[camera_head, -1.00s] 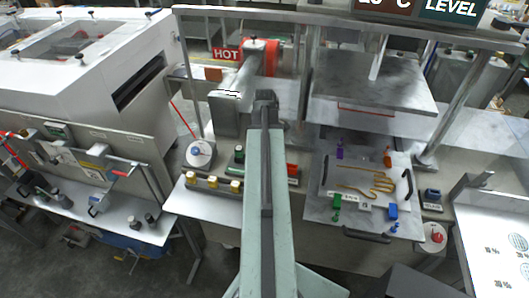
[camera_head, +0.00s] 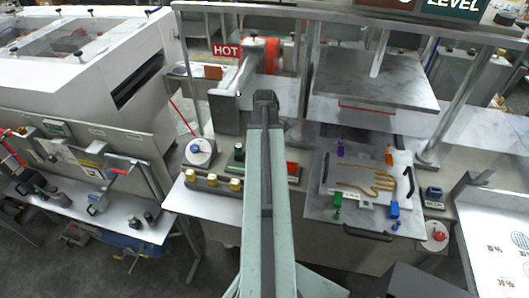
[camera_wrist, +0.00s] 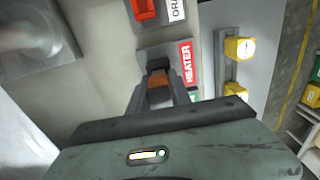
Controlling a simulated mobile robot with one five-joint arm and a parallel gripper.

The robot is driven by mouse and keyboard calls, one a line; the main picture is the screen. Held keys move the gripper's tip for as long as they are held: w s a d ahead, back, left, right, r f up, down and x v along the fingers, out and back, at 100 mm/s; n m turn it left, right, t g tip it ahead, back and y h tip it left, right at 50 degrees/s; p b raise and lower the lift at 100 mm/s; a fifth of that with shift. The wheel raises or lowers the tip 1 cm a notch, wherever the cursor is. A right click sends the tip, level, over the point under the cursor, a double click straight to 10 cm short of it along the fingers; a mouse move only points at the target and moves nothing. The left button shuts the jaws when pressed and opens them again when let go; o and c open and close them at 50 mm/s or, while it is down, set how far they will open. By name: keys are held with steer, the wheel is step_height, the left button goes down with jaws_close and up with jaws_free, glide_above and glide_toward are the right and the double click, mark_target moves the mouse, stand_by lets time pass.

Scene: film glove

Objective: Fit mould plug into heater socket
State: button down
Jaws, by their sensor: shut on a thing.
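My gripper (camera_wrist: 157,90) shows in the wrist view, its two fingers closed on a small orange-brown plug (camera_wrist: 158,82). A dark block lies just beyond the plug on a grey plate, the heater socket (camera_wrist: 157,63), beside a red HEATER label (camera_wrist: 186,63). The plug's front end is close to the dark block, in line with it. I cannot tell whether it is inside or only touching. In the head view my arm hides the plug and the socket. The gold hand-shaped mould (camera_head: 372,180) lies on a tray (camera_head: 322,207) to the right.
An orange socket (camera_wrist: 143,8) sits beyond the heater socket. Yellow-topped blocks (camera_wrist: 239,48) stand on a rail to the right in the wrist view. Purple (camera_head: 340,148), green (camera_head: 337,206) and blue (camera_head: 394,210) pieces are around the tray.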

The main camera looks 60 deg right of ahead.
steer(key=shift+f, duration=0.3)
steer(key=c, duration=1.1)
jaws_free()
steer(key=shift+r, duration=0.1)
step_height(320, 180, up, 8)
steer(key=p, duration=0.7)
steer(key=shift+p, duration=0.4)
steer(key=shift+f, duration=0.2)
